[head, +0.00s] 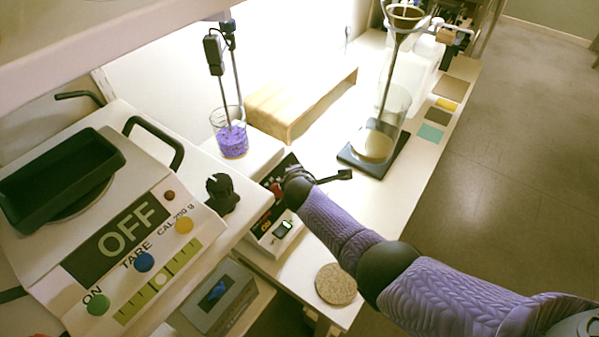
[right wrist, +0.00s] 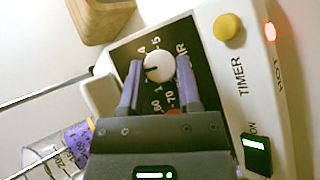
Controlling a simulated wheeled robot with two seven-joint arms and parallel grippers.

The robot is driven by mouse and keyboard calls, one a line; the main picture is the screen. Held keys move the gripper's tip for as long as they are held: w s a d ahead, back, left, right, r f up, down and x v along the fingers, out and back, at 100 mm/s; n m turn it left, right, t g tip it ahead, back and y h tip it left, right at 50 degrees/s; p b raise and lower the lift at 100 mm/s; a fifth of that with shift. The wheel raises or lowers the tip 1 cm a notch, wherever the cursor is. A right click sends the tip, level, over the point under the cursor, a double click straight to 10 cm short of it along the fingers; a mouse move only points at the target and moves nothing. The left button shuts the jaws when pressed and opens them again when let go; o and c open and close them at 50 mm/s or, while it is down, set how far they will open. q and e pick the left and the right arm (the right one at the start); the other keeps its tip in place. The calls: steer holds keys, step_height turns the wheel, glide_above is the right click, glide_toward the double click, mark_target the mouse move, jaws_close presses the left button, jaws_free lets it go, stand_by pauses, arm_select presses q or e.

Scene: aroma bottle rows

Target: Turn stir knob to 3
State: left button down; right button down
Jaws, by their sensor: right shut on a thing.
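The white stir knob (right wrist: 160,67) is on the dark panel of the hot plate stirrer (right wrist: 215,60), with a dial of small numbers around it. In the right wrist view, my right gripper (right wrist: 158,80) has its two purple fingers on either side of the knob and is shut on it. A dark pointer line shows on the knob's left part, near the 4; its exact reading is unclear. In the head view, my right arm and wrist cover the knob, and the stirrer (head: 262,243) shows partly beneath them. My left gripper is not in view.
A beaker of purple liquid (head: 232,142) stands on the stirrer. A cork disc (head: 336,284) lies near the front edge.

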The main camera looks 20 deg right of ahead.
steer(key=shift+w+r+m+g, duration=0.1)
steer(key=shift+m+g, duration=0.7)
steer(key=shift+m, duration=0.5)
steer(key=shift+c, duration=1.4)
jaws_free()
steer(key=shift+d, duration=0.1)
